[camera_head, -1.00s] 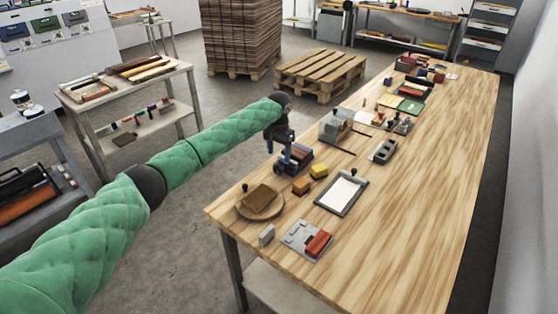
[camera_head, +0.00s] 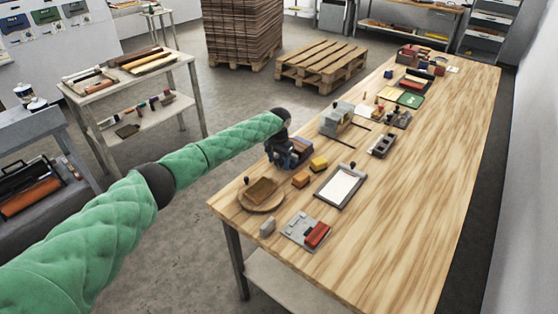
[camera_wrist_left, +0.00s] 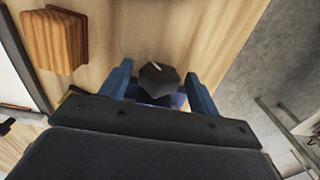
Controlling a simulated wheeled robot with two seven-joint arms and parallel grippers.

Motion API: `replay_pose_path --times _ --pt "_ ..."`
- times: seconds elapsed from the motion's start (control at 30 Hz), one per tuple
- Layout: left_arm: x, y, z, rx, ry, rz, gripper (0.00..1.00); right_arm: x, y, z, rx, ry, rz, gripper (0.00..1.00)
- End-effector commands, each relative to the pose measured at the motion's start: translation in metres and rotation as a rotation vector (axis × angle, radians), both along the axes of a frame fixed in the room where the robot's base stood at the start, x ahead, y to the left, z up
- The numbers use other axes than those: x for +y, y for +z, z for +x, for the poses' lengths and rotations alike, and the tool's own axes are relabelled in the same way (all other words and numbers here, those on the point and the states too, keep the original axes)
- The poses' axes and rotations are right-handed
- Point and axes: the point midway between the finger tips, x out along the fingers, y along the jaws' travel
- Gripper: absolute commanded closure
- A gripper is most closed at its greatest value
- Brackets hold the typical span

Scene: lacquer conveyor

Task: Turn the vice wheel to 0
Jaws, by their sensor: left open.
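My left gripper (camera_head: 278,158) is over the left edge of the long wooden table, above a dark blue object (camera_head: 298,157) that it partly hides. In the left wrist view its two blue fingers (camera_wrist_left: 160,88) are apart, on either side of a dark faceted knob (camera_wrist_left: 158,78). A gap shows between the knob and each finger. Something blue-purple lies under the knob, mostly hidden by my gripper. I cannot tell for sure that the knob is the vice wheel, and no number can be read. My right gripper is not in view.
An orange block (camera_head: 300,180) and a yellow block (camera_head: 319,163) lie close to my gripper. A round wooden plate (camera_head: 272,205) and a framed white sheet (camera_head: 340,186) are nearer. A grey machine (camera_head: 336,119) stands beyond. The table's right side (camera_head: 430,190) is clear.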

Motion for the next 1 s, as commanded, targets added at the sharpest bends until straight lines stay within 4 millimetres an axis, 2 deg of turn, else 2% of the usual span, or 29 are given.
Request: replay_pose_path --times 0.03,0.23,0.53,0.67,1.0 --pt "0.000 0.000 0.000 0.000 0.000 0.000 0.42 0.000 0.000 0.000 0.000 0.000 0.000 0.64" --pt "0.000 0.000 0.000 0.000 0.000 0.000 0.81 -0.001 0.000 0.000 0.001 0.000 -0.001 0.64" --pt "0.000 -0.001 0.001 0.038 0.003 -0.053 0.82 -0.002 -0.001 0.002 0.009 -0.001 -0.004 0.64" --pt "0.002 -0.002 0.002 0.087 0.004 -0.122 0.82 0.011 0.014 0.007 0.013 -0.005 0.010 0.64" --pt "0.004 -0.003 0.004 0.223 0.004 -0.310 0.82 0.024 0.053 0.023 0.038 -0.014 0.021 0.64"
